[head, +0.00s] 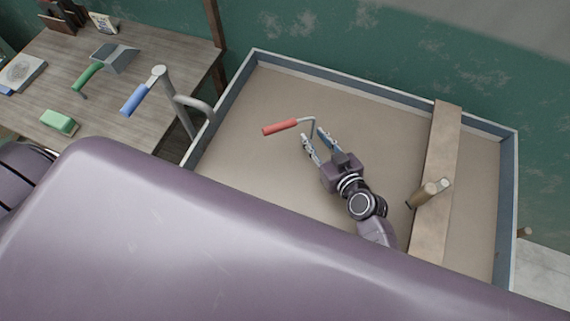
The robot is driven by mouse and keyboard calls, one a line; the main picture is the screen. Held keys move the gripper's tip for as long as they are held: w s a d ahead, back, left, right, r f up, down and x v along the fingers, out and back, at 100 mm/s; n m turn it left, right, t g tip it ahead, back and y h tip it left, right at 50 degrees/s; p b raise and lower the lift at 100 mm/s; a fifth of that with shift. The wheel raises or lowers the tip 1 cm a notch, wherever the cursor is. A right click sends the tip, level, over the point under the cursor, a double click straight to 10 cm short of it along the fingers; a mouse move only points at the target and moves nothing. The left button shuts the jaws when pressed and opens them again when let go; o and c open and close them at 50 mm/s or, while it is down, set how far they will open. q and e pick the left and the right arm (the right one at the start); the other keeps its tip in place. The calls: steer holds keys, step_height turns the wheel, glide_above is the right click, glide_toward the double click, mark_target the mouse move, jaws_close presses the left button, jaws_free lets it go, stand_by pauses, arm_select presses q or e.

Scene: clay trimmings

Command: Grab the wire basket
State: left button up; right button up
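I cannot make out a wire basket in the head view. My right gripper (312,135) is over the large shallow tray (250,90); its two fingers are apart. A tool with a red handle (280,128) and a bent metal rod is at the fingertips. The rod's end is close to the fingers, and I cannot tell whether it touches them or lies between them. My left gripper is not in view. A large part of my own body hides the near part of the tray and table.
A wooden plank (437,155) spans the tray at right, with a short wooden-handled tool (428,194) on it. The wooden table (150,40) at left holds a green-handled scoop (112,58) and green block (59,122).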

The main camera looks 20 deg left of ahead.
steer(key=shift+x, duration=0.95)
steer(key=shift+s, duration=0.1)
jaws_close()
steer(key=shift+r, duration=0.2)
